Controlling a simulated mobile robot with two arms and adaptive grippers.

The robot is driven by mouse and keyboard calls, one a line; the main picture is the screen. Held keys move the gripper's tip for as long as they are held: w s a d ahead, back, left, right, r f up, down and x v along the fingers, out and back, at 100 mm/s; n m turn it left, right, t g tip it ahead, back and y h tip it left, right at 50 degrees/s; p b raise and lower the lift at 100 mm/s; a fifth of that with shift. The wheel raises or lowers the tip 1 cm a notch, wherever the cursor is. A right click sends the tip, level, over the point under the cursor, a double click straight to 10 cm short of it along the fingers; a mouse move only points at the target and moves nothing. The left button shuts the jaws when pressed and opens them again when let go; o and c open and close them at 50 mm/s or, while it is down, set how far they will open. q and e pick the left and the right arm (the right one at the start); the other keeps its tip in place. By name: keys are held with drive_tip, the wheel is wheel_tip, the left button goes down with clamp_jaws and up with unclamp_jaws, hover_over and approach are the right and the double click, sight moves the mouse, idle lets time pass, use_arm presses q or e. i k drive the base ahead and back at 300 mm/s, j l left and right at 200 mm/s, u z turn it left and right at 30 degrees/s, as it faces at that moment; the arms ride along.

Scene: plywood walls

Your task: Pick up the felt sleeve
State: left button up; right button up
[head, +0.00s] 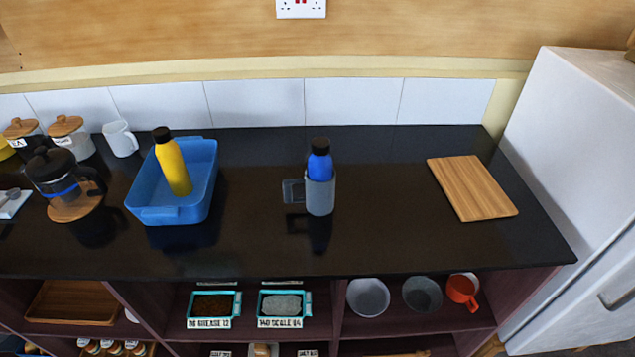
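The felt sleeve (320,193) looks grey and stands upright near the middle of the black counter. It is around the lower part of a blue bottle (319,165) with a black cap, whose upper part sticks out of the top. A grey-edged, squarish loop (292,191) shows at the sleeve's left side; I cannot tell whether it is joined to the sleeve. Neither of my grippers is in view.
Left of the sleeve, a blue tub (160,215) holds a yellow bottle (172,165). A coffee press (55,175), canisters and a white mug (121,139) stand farther left. A wooden board (472,188) lies at right. The counter (380,225) around the sleeve is clear.

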sight(319, 198)
drive_tip(key=k+l+z, duration=0.1)
drive_tip(key=l+z, duration=0.15)
drive_tip(key=z, duration=0.25)
drive_tip(key=l+z, duration=0.25)
drive_tip(key=z, duration=0.25)
